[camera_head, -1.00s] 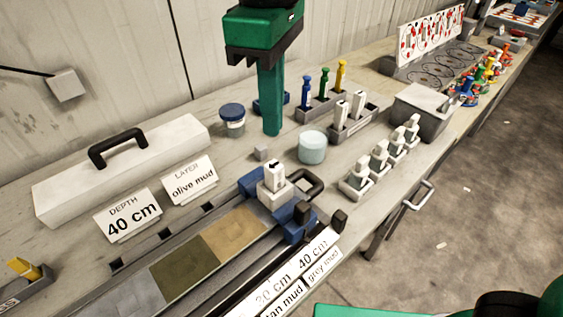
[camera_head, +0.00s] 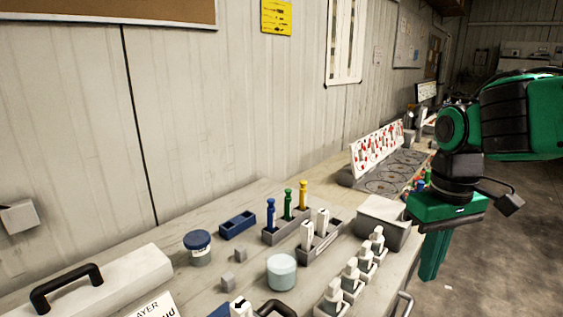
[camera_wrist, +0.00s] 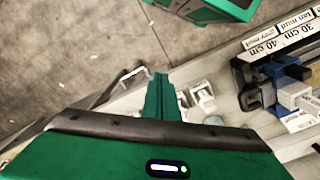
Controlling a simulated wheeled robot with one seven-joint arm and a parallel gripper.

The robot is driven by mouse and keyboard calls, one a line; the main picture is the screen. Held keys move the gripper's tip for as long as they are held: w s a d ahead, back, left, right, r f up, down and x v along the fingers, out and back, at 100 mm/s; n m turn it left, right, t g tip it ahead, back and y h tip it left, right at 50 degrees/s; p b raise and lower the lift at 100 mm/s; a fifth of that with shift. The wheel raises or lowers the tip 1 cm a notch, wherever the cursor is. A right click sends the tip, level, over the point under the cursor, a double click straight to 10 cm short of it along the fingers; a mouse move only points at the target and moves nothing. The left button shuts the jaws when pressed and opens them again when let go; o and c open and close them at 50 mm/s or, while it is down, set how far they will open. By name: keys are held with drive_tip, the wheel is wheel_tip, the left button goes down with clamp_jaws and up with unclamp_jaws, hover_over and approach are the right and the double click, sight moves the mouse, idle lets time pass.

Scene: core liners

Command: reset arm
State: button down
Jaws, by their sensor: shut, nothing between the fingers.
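My gripper (camera_head: 432,262) is green, with its fingers pointing down and pressed together, holding nothing. In the head view it hangs at the right, by the bench's front edge, right of the grey bin. In the wrist view its closed fingers (camera_wrist: 160,98) point up the picture, over the bench edge and near small white pieces. My green arm (camera_head: 520,117) reaches in from the right edge of the head view.
The bench holds a grey lidded bin (camera_head: 382,220), a row of white pieces (camera_head: 352,273), a rack with coloured pegs (camera_head: 286,228), a pale jar (camera_head: 281,271), a blue-lidded jar (camera_head: 199,248) and a long white box (camera_head: 117,285). Open floor lies right of the bench.

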drive_tip(key=s+d+f+m, duration=0.4)
drive_tip(key=s+d, duration=0.2)
drive_tip(key=d, duration=0.1)
drive_tip(key=s+d+f+m, duration=0.4)
drive_tip(key=s+d+m, duration=0.1)
drive_tip(key=s+d, duration=0.2)
drive_tip(key=shift+w+f, duration=0.2)
drive_tip(key=shift+w, duration=0.45)
